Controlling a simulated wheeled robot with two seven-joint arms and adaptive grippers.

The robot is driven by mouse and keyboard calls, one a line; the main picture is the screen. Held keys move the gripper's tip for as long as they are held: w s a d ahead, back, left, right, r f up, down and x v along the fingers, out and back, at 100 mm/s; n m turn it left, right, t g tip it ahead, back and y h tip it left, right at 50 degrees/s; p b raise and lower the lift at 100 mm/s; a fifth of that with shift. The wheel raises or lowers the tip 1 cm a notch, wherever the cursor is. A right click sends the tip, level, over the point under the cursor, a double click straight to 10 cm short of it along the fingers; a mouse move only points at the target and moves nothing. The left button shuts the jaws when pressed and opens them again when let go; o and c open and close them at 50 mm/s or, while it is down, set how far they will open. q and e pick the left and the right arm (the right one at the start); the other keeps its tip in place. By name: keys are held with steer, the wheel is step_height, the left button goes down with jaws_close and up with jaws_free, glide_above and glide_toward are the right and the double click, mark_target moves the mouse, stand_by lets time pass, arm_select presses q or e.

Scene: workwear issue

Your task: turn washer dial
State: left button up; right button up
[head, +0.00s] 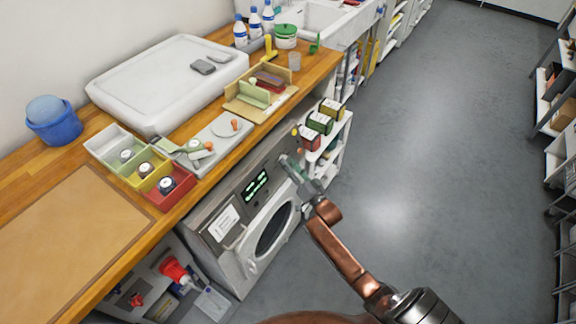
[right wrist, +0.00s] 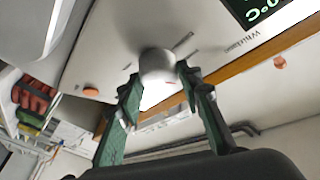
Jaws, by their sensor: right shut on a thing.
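My right gripper (head: 288,163) is at the right part of the panel. In the right wrist view, the pale round dial (right wrist: 157,64) sits between the tips of my green-fingered right gripper (right wrist: 159,84), which is shut on it. Printed marks lie around the dial; its exact setting cannot be read. In the head view the gripper hides the dial. My left gripper is not in view.
The counter edge (head: 205,187) runs just above the panel. A white shelf (head: 330,150) with several small boxes stands right of the washer, close to my right gripper. An orange button (right wrist: 91,91) is near the dial. The grey floor (head: 430,170) to the right is clear.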

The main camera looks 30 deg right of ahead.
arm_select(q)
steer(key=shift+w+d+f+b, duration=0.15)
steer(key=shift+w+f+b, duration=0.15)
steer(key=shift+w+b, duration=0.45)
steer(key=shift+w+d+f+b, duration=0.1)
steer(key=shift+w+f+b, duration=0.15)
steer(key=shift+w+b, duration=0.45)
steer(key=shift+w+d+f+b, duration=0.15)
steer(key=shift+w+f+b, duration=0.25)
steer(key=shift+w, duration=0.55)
arm_select(e)
steer(key=shift+d+f+n+t+y, duration=0.15)
steer(key=shift+n+y, duration=0.9)
steer(key=shift+n, duration=0.75)
steer(key=shift+d+n+t+y, duration=0.15)
steer(key=shift+n+y, duration=0.9)
steer(key=shift+n, duration=0.75)
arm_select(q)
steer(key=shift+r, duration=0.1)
arm_select(e)
steer(key=shift+a, duration=0.1)
steer(key=o, duration=1.2)
steer(key=shift+c, duration=0.2)
steer(key=v, duration=1.2)
steer(key=shift+w, duration=0.1)
